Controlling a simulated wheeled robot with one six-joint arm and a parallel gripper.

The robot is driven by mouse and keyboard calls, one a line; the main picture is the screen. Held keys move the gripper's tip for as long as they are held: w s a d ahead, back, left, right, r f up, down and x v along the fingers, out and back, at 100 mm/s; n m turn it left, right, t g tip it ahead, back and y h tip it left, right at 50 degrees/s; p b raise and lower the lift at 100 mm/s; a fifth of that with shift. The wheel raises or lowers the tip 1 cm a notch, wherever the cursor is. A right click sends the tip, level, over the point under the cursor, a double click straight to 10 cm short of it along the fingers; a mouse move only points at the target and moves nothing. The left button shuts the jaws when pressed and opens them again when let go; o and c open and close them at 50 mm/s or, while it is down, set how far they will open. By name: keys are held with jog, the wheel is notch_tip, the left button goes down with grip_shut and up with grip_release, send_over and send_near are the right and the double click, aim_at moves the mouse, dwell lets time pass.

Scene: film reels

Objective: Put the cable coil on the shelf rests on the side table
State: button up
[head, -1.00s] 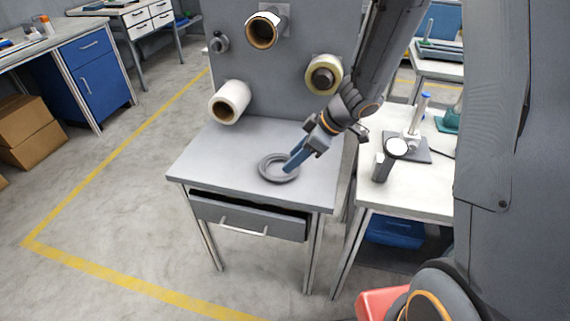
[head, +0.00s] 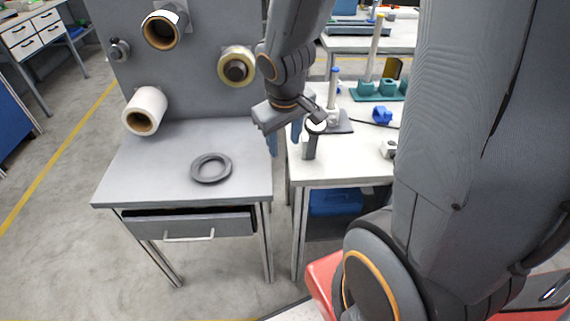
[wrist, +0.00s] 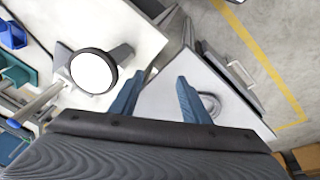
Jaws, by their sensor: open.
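A dark grey ring, which looks like the cable coil (head: 212,179), lies flat on the grey table with a drawer (head: 140,180). My gripper (head: 284,141) is open and empty, raised to the right of the coil near the gap between the grey table and the white table (head: 340,172). The coil is apart from it. In the wrist view the open blue fingers (wrist: 160,82) point toward the grey table top, and the coil (wrist: 214,105) is partly hidden behind the right finger. I cannot tell which table is the side table.
A grey panel (head: 205,90) with reels on pegs stands behind the grey table. The table's drawer (head: 185,224) is slightly open. The white table holds a round-faced instrument (head: 310,142), a blue item (head: 382,115) and a teal rack (head: 378,91). The grey top around the coil is clear.

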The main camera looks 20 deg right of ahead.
jog(key=s+a+m+g+y, duration=0.1)
jog(key=s+a+m+g, duration=0.1)
jog(key=s, duration=0.6)
jog(key=shift+a+r+g, duration=0.15)
jog(key=shift+a+g, duration=0.15)
jog(key=shift+a, duration=0.35)
